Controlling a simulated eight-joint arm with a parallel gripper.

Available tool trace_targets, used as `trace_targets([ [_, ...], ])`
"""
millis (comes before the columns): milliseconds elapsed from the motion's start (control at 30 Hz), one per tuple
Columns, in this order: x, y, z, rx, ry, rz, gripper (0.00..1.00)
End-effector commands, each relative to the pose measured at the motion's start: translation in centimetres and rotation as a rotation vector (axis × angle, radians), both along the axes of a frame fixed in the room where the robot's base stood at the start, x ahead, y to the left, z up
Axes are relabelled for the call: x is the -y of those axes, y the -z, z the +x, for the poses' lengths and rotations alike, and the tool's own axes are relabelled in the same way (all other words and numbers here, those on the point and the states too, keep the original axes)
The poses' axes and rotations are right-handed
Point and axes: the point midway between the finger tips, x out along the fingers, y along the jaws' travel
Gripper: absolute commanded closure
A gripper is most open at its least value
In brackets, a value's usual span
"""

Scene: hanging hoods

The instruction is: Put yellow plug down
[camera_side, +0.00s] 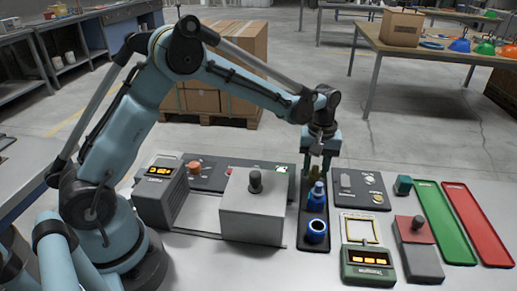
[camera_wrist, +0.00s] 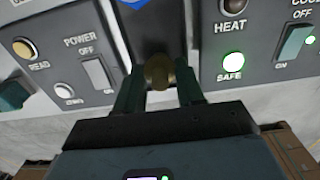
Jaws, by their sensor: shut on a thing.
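The yellow plug (camera_side: 315,171), a dull olive-yellow, is at the far end of the black strip (camera_side: 304,238). My gripper (camera_side: 322,160) points down over that end. In the wrist view the plug's rounded end (camera_wrist: 159,72) sits between the two dark green fingers of my gripper (camera_wrist: 158,88), which is shut on it. I cannot tell whether the plug's base touches the strip. A blue plug (camera_side: 317,196) stands just nearer on the strip, and a blue ring-shaped piece (camera_side: 316,231) is at the near end.
A panel with a green SAFE light (camera_wrist: 233,66) and a panel with a POWER switch (camera_wrist: 96,73) flank the strip closely. A grey box with a black knob (camera_side: 252,208) stands left. Green (camera_side: 445,225) and red (camera_side: 478,222) trays lie to the right.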

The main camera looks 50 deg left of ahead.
Motion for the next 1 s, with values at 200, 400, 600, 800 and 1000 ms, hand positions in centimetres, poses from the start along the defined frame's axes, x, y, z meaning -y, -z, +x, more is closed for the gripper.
trace_targets([
  [200,0.0,0.2,0.0,0.000,0.000,0.000,0.39],
  [400,0.0,0.1,0.0,0.000,0.000,0.000,0.37],
  [600,0.0,-0.4,0.0,0.000,0.000,0.000,0.37],
  [800,0.0,-3.6,0.0,0.000,0.000,0.000,0.37],
  [1000,0.0,-7.7,0.0,0.000,0.000,0.000,0.37],
])
